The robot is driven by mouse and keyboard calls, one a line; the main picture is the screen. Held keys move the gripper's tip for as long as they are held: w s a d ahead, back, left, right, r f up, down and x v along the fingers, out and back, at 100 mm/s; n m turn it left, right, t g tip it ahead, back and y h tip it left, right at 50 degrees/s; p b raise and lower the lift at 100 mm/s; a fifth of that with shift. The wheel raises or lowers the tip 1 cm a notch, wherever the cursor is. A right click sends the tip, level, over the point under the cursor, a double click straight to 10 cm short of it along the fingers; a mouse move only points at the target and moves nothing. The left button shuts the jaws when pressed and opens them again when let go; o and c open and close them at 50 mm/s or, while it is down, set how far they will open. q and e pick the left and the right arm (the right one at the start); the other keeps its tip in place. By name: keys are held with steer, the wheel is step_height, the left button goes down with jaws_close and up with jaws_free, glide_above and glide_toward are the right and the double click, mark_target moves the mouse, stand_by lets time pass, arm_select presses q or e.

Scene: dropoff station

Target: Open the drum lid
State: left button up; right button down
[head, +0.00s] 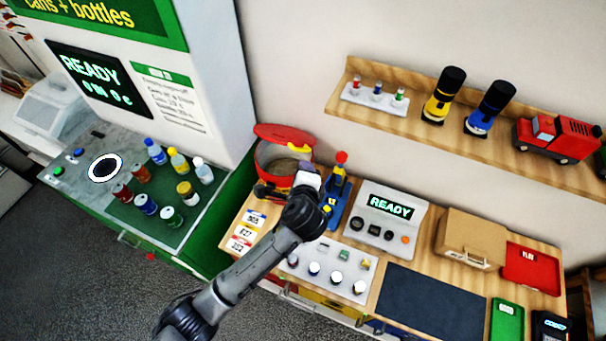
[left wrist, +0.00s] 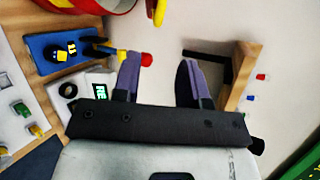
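The red drum (head: 275,178) stands at the left end of the wooden table. Its red lid (head: 283,132) is raised at the back, and the drum's pale inside shows below it. A yellow piece (head: 300,147) sits at the lid's right side. The left wrist view shows part of the red drum (left wrist: 92,7) and the yellow piece (left wrist: 159,12) at the top edge. My left gripper (left wrist: 158,72) is open, with nothing between its fingers. In the head view my left gripper (head: 308,178) is just in front of the drum's right side. My right gripper is out of view.
A blue stand with a red-knobbed lever (head: 340,185) is close to the right of my left gripper; its red knob (left wrist: 147,59) shows near one finger. A READY console (head: 388,215) stands further right. A wooden shelf (head: 470,140) runs along the wall. Bottles and cans stand left.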

arm_select(q)
steer(key=shift+s, duration=0.1)
steer(key=shift+c, duration=0.5)
steer(key=f+n+h+b, duration=0.1)
steer(key=f+b, duration=0.1)
steer(key=w+f+n+t+h+b, duration=0.1)
steer(key=f+b, duration=0.1)
steer(key=w+f+n+h+b, duration=0.1)
steer(key=f+b, duration=0.1)
steer(key=b, duration=0.1)
steer(key=shift+w+a+f+t+h, duration=0.25)
steer(key=shift+a+f+t+h, duration=0.05)
steer(key=shift+f+t, duration=0.1)
steer(key=c, duration=0.6)
steer(key=f+n+h+b, duration=0.1)
steer(key=a+f+n+t+h+b, duration=0.1)
steer(key=b, duration=0.1)
steer(key=w+f+n+b, duration=0.1)
steer(key=shift+a+f+t+h+b, duration=0.15)
steer(key=shift+a+t+h+b, duration=0.15)
steer(key=shift+t+h+b, duration=0.1)
jaws_close()
steer(key=s+a+f+n+t+h+b, duration=0.3)
steer(key=a+f+n+t+h+b, duration=0.15)
steer(key=a+n+h+b, duration=0.35)
steer(key=x, duration=1.3)
steer(key=shift+w+r+m+y+p, duration=0.25)
steer(key=shift+w+m+y+p, duration=0.05)
steer(key=shift+y+p, duration=0.15)
